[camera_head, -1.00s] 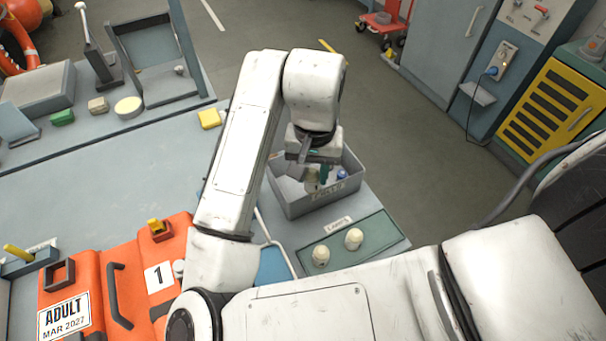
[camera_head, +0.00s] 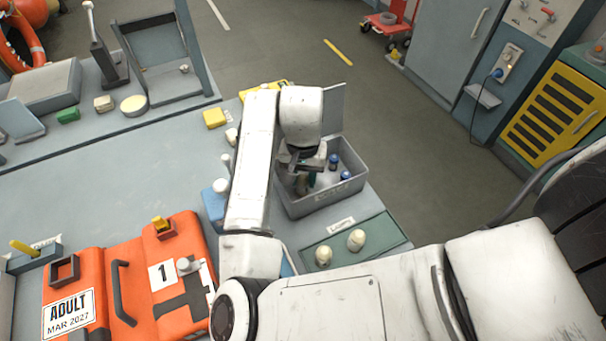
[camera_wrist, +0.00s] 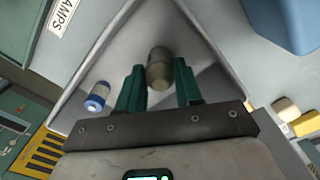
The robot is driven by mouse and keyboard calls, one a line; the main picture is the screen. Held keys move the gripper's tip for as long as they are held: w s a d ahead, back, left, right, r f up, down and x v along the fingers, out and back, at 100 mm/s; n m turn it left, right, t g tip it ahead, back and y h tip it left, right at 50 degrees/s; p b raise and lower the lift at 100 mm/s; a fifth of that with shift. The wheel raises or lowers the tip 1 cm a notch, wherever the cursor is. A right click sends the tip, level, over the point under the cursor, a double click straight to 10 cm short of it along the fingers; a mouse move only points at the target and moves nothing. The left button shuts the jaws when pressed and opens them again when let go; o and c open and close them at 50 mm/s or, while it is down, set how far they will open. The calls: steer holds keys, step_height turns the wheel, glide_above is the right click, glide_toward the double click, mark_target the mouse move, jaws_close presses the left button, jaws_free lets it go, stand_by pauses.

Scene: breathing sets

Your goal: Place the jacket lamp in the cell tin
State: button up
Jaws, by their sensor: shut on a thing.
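My gripper (camera_head: 304,184) is inside the upper part of the grey cell tin (camera_head: 328,202). In the wrist view its green fingers (camera_wrist: 158,84) are closed around a dull beige, round-ended cylinder, which I take to be the jacket lamp (camera_wrist: 158,68). The tin's pale inner wall (camera_wrist: 222,68) surrounds it in that view. Whether the lamp touches the tin floor cannot be told.
A green tray with two cream lamps (camera_head: 356,239) lies in front of the tin. The tin's raised grey lid (camera_head: 334,108) stands behind. An orange life jacket (camera_head: 95,272) lies at the lower left, with a pale knob (camera_head: 187,265) on it. Blue and yellow blocks stand left.

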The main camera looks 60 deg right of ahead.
mark_target(303, 177)
steer(key=shift+f, duration=0.1)
steer(key=o, duration=1.1)
step_height(303, 177, up, 12)
steer(key=shift+r, duration=0.15)
